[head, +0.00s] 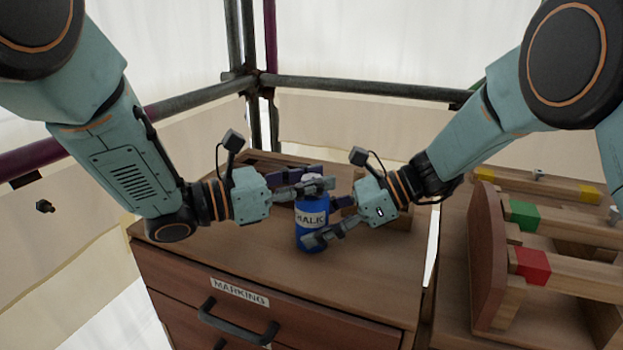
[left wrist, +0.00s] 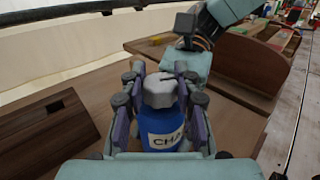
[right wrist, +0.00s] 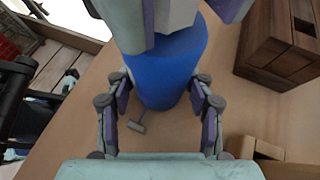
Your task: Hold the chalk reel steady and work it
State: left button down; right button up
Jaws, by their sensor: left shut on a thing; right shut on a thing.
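The chalk reel is a blue, upright can with a white label and a grey top. In the head view the blue body (head: 311,232) stands on the wooden cabinet top. My left gripper (head: 312,187) is higher, shut on the reel's grey top (left wrist: 159,90), as the left wrist view shows. My right gripper (head: 325,219) is lower, with its fingers on both sides of the blue body, shut on it. The body fills the middle of the right wrist view (right wrist: 170,70). The fingers hide part of the top and label in the head view.
The cabinet (head: 376,285) has a drawer labelled MARKING with a dark handle (head: 238,318). A wooden rack (head: 487,255) with green, red and yellow blocks stands at right. A wooden box (right wrist: 280,45) sits near the reel. Scaffold poles (head: 365,88) run behind.

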pick_arm(q)
jog(key=m+g, duration=0.2)
jog(key=g, duration=0.2)
jog(key=m+g+h, duration=0.1)
jog(key=m+g, duration=0.2)
jog(key=g, duration=0.1)
jog(key=shift+w+h, duration=0.1)
jog(key=shift+h, duration=0.2)
jog(key=shift+m+g+y, duration=0.4)
jog(key=shift+m+g, duration=0.8)
jog(key=shift+g, duration=0.55)
jog(key=shift+m+g+y, duration=0.4)
jog(key=shift+m+g, duration=0.8)
jog(key=shift+g, duration=0.55)
jog(key=shift+m+g+y, duration=0.4)
jog(key=shift+m+g, duration=0.1)
jog(key=shift+g, duration=0.3)
jog(key=c, duration=1)
grip_release()
jog(key=shift+o, duration=0.2)
jog(key=shift+r, duration=0.1)
notch_tip(320, 180, up, 10)
jog(key=shift+f, duration=0.1)
